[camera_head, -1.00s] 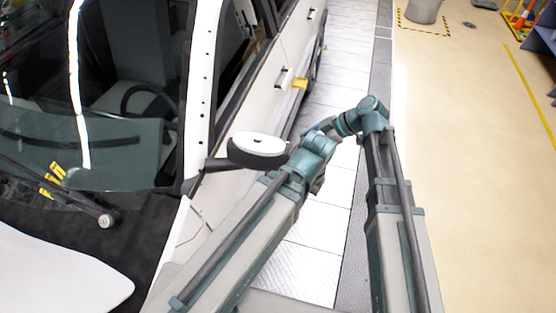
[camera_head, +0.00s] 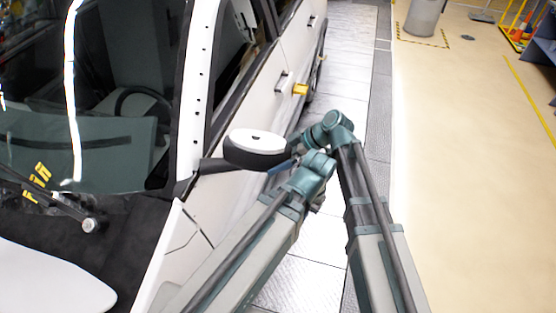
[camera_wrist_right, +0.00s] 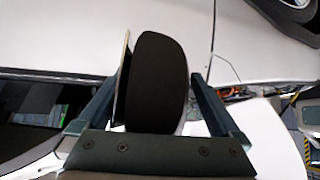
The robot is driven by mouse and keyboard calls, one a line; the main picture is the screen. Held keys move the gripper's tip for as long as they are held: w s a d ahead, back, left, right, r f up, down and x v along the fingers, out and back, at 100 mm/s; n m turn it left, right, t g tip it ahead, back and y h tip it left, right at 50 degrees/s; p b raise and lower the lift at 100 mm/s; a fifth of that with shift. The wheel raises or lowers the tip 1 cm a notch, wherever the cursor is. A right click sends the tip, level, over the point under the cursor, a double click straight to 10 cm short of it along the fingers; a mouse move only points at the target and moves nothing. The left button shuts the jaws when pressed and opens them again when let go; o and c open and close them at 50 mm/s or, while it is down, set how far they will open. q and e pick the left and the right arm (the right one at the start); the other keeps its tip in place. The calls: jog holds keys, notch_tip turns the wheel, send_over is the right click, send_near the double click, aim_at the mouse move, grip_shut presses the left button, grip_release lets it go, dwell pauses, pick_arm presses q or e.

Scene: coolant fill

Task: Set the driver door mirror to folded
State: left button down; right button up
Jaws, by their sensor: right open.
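The door mirror (camera_head: 255,146) has a white cap and a dark housing. It sticks out sideways from the white car's door on a dark arm (camera_head: 212,165). In the right wrist view the dark mirror housing (camera_wrist_right: 158,85) stands between the two fingers of my right gripper (camera_wrist_right: 157,80). The fingers are spread, with a visible gap on the right side; contact on the left side is unclear. In the head view my right gripper (camera_head: 283,165) is just at the mirror's outer end, partly hidden by it and by my arm. My left gripper cannot be made out.
The white car door (camera_head: 258,100) has a handle (camera_head: 285,80) and a yellow piece (camera_head: 300,89) behind the mirror. The windscreen is at left. Light floor tiles and an open beige floor (camera_head: 470,180) lie to the right; a grey bin (camera_head: 421,17) is far off.

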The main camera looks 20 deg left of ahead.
grip_shut()
dwell(0.4)
jog(key=shift+w, duration=0.1)
